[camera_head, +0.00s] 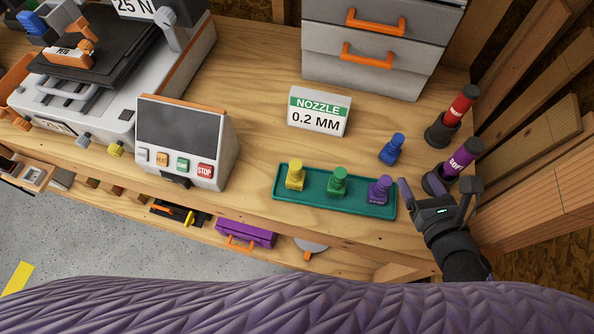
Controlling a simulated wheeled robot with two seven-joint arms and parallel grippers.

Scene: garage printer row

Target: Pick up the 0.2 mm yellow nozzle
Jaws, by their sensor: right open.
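The yellow nozzle (295,174) stands upright at the left end of a teal tray (283,194) on the workbench. A green nozzle (338,181) stands in the middle of the tray and a purple nozzle (380,189) at its right end. A white sign (320,110) behind the tray reads "NOZZLE 0.2 MM". My right gripper (436,190) is open and empty, just right of the tray's right end, near the purple nozzle and away from the yellow one. My left gripper does not show.
A blue nozzle (391,149) stands on the bench behind the tray. Red (461,104) and purple (462,158) bottles stand close to my right gripper. A control box (184,140) with buttons is left of the tray. Grey drawers (372,62) stand behind. Bare bench lies between box and sign.

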